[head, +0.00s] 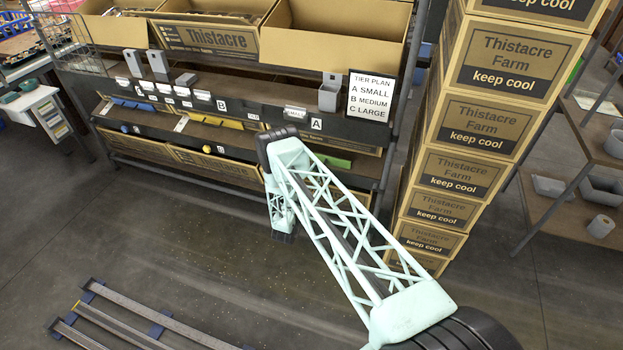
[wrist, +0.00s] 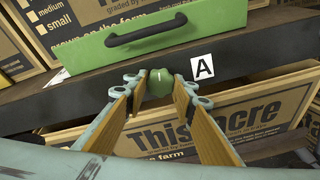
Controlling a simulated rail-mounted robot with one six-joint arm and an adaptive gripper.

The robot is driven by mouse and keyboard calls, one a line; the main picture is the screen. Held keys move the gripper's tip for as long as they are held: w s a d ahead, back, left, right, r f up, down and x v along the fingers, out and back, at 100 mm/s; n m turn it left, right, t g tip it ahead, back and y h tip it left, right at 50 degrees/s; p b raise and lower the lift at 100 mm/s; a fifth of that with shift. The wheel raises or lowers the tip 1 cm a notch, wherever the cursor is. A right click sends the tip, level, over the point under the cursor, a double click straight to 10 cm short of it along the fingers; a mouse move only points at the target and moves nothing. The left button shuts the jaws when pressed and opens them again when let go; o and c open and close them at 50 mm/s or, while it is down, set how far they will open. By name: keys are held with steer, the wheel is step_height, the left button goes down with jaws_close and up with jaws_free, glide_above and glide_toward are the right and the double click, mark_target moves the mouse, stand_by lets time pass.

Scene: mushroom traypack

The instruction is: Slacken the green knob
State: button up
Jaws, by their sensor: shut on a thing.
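The green knob (wrist: 159,82) is a small rounded knob with a pale mark on top, on the dark rail just below a green drawer front (wrist: 150,36) with a black handle. A white card lettered A (wrist: 204,67) is to its right. My gripper (wrist: 160,88) has its two brown-padded fingers on either side of the knob, and the tips are closed on it. In the head view the green drawer (head: 333,160) shows beside my arm, which hides the knob and the gripper.
A Thistacre carton (wrist: 215,122) lies below the rail. Blue (head: 133,106) and yellow (head: 215,121) drawers are farther left on the rack. A tall stack of cartons (head: 470,125) stands close to the right of my arm. Floor rails (head: 150,320) lie at lower left.

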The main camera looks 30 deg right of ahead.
steer(key=o, duration=0.8)
steer(key=shift+o, duration=0.2)
steer(key=shift+s+a, duration=0.1)
steer(key=v, duration=1.1)
steer(key=shift+s+a, duration=0.25)
steer(key=shift+r, duration=0.15)
